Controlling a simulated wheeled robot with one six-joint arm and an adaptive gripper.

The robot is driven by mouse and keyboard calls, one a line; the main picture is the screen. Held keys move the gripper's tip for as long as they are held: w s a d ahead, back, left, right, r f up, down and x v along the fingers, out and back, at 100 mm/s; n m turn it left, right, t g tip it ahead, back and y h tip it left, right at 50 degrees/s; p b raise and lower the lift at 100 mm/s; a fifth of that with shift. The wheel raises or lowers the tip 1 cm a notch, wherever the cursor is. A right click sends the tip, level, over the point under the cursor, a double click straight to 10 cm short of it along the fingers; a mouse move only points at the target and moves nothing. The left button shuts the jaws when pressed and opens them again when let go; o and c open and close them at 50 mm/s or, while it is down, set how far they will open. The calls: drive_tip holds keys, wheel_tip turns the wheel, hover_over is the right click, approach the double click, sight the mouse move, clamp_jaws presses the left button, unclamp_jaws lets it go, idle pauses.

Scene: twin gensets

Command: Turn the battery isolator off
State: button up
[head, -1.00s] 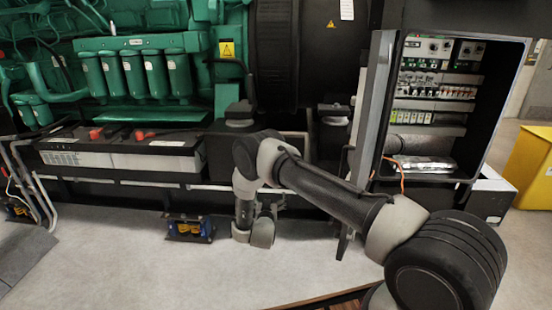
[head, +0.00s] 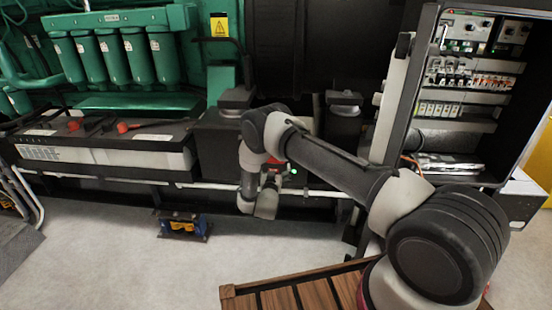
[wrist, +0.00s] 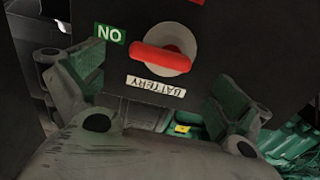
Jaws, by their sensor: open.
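The battery isolator (wrist: 162,49) shows in the wrist view as a red bar handle on a round pale base, on a dark panel. The handle lies nearly level in the picture, its left end towards a green label (wrist: 109,34) that reads ON upside down. A white BATTERY label (wrist: 156,85), also upside down, sits below it. A red label (wrist: 197,2) is cut off at the top edge. My gripper (wrist: 158,88) is open, one finger on each side of the isolator in the picture, with nothing between them. In the head view my arm hides most of this area.
The open electrical cabinet (head: 492,150) stands to the right, its door (head: 405,110) close to my arm. A battery (head: 105,152) lies at left below the green engine (head: 130,50). A small blue and yellow unit (head: 184,225) sits on the floor.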

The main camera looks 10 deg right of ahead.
sight(275, 162)
drive_tip(key=x, duration=0.6)
drive_tip(key=shift+w, duration=0.2)
drive_tip(key=c, duration=1)
